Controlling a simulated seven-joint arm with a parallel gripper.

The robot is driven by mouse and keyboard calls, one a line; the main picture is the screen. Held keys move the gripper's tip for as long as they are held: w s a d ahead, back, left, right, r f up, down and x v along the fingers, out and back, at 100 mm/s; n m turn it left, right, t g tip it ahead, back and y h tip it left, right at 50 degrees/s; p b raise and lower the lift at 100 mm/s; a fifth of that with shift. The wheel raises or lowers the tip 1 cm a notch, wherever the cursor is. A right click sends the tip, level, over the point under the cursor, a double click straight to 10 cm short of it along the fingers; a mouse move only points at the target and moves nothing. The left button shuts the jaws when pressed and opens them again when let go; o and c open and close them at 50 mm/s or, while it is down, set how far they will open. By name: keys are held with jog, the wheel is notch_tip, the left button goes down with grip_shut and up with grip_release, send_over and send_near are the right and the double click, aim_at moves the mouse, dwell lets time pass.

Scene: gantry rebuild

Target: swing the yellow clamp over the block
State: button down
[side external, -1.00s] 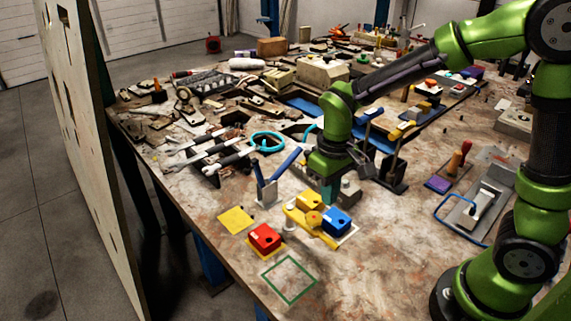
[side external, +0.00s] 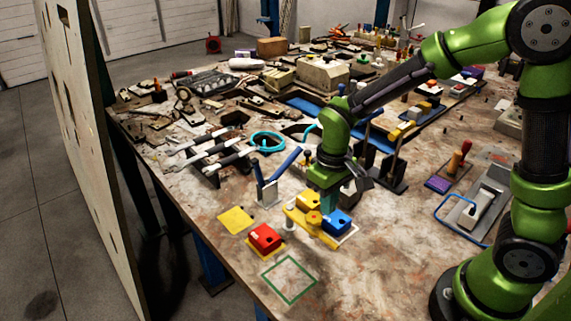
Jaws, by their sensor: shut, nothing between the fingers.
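The yellow clamp (side external: 325,237) is a flat bar with a round knob (side external: 314,218) on it, lying slantwise at the front middle of the bench. The blue block (side external: 337,222) sits close to the bar on its right side, and a yellow block (side external: 306,201) sits behind the bar. From this angle I cannot tell whether the bar lies over any block. My gripper (side external: 328,208) points down with its teal fingers shut and empty, just behind the knob, between the yellow and blue blocks. Whether the fingers touch the clamp or a block cannot be told.
A red block (side external: 265,238) stands in front on the left, near a flat yellow square (side external: 236,220). A green square outline (side external: 289,279) marks bare bench.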

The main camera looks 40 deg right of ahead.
aim_at(317, 220)
jog(key=shift+a, duration=0.15)
jog(key=shift+s+a, duration=0.3)
jog(key=shift+a, duration=0.2)
jog(key=shift+s+a, duration=0.2)
jog(key=shift+a, duration=0.55)
jog(key=shift+a, duration=0.8)
